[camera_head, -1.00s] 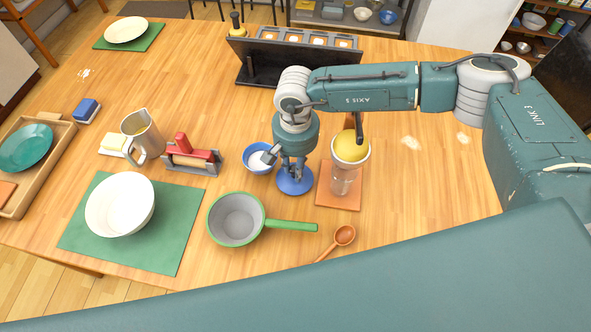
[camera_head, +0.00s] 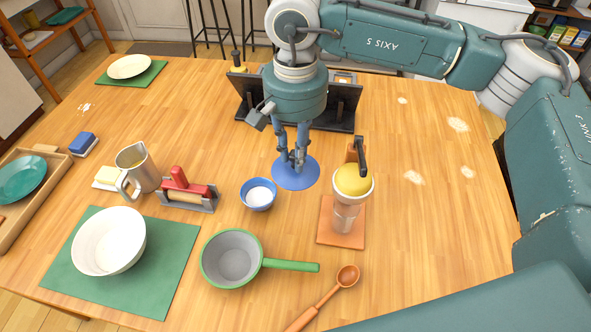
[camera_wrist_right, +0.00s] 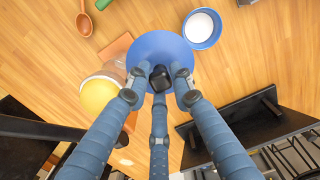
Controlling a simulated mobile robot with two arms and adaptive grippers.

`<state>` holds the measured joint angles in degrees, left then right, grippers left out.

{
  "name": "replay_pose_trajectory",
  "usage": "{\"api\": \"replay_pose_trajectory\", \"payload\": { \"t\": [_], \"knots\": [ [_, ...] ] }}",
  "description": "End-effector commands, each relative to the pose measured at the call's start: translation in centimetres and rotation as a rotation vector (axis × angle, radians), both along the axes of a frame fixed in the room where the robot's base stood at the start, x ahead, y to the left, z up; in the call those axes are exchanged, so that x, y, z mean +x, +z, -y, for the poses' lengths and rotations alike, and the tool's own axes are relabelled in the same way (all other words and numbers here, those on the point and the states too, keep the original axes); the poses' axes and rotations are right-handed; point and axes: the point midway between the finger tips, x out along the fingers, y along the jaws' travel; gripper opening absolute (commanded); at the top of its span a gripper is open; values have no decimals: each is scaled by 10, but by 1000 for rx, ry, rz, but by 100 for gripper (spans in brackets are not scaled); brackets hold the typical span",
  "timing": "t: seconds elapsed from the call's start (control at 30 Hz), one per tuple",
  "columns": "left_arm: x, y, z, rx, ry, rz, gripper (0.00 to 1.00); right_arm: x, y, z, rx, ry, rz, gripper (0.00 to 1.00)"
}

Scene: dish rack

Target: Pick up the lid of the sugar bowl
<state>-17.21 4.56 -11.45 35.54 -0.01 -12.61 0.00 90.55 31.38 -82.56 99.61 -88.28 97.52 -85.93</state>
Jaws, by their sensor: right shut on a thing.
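The blue sugar bowl lid (camera_head: 296,173) is a round disc with a dark knob, seen from above in the right wrist view (camera_wrist_right: 158,50). My right gripper (camera_head: 299,160) is shut on the lid's knob and holds the lid, apparently above the table. The sugar bowl (camera_head: 258,194) is blue with white sugar inside and stands uncovered on the table, to the left of and nearer than the lid. It also shows in the right wrist view (camera_wrist_right: 202,27). My left gripper is not in view.
A glass with a yellow top (camera_head: 352,181) stands on an orange mat (camera_head: 341,238) close to the right. A green-rimmed saucepan (camera_head: 231,258) and wooden spoon (camera_head: 330,294) lie in front. A dark rack (camera_head: 335,112) stands behind. The right side of the table is mostly clear.

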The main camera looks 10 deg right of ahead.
Motion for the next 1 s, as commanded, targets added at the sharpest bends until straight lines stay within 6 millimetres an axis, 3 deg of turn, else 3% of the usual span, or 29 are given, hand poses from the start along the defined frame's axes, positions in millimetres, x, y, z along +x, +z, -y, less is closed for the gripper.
{"api": "replay_pose_trajectory", "payload": {
  "t": [0.4, 0.43, 0.7, 1.0],
  "knots": [
    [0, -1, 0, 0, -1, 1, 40, 0, 10, 0, 0, 1, -1, 0],
    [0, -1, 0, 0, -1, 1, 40, 0, 10, 0, 0, 1, -1, 29],
    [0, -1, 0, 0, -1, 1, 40, 0, 9, 0, 0, 1, -1, 80],
    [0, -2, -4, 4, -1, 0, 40, 0, 10, 0, 0, 1, -1, 80]
  ]
}}
